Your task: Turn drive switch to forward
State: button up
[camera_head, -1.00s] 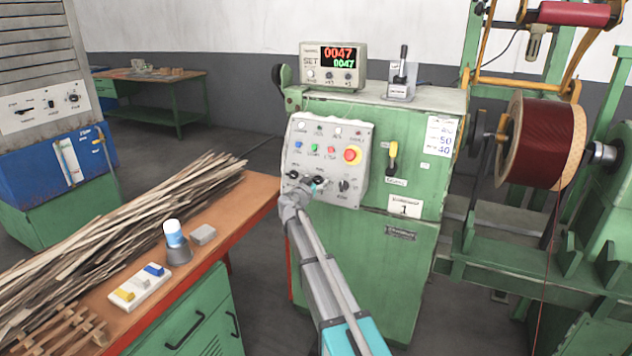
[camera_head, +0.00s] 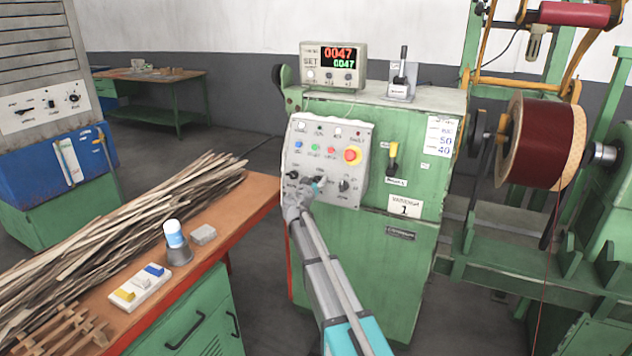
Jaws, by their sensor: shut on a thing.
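The control panel (camera_head: 335,140) is a light grey plate on the front of the green machine (camera_head: 400,250). It carries lamps, coloured buttons, a red emergency knob on yellow and a lower row of black rotary switches. My gripper (camera_head: 318,184) is at the lower left of this row, shut on a rotary switch there. The wrist and fingers hide most of that switch, so its pointer and label cannot be read.
A counter display (camera_head: 333,66) and a small lever box (camera_head: 401,80) stand on the machine. A yellow-handled switch (camera_head: 393,157) is right of the panel. A wooden-topped bench (camera_head: 215,225) with sticks is at left, and a dark red wire spool (camera_head: 540,142) is at right.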

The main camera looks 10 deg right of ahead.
jog(key=n+y, duration=0.2)
jog(key=n, duration=0.2)
jog(key=shift+r+n+t+p, duration=0.1)
jog(key=shift+n+t+p, duration=0.25)
jog(key=shift+n+t, duration=0.05)
jog(key=shift+w+n+y+p, duration=0.1)
jog(key=shift+n+y+p, duration=0.85)
jog(key=shift+n, duration=1.45)
jog(key=shift+n+g+y+p, duration=0.35)
jog(key=shift+n+y+p, duration=0.2)
jog(key=shift+n, duration=0.8)
jog(key=shift+n+g+y+p, duration=0.35)
jog(key=shift+n+y+p, duration=0.15)
jog(key=shift+n, duration=0.85)
jog(key=shift+n+g+p, duration=0.5)
jog(key=shift+n+p, duration=0.15)
jog(key=shift+n, duration=0.85)
jog(key=shift+y, duration=0.4)
jog(key=o, duration=1.2)
jog(key=shift+c, duration=0.2)
jog(key=shift+f+m+t+h+b, duration=0.1)
jog(key=shift+m+t+h+b, duration=0.25)
jog(key=shift+m+b, duration=0.65)
jog(key=shift+f+m+t+h+b, duration=0.1)
jog(key=shift+m+t+h+b, duration=0.25)
jog(key=shift+m, duration=1.15)
jog(key=shift+m+t+h+b, duration=0.3)
jog(key=shift+m+h+b, duration=0.6)
jog(key=shift+m, duration=1.3)
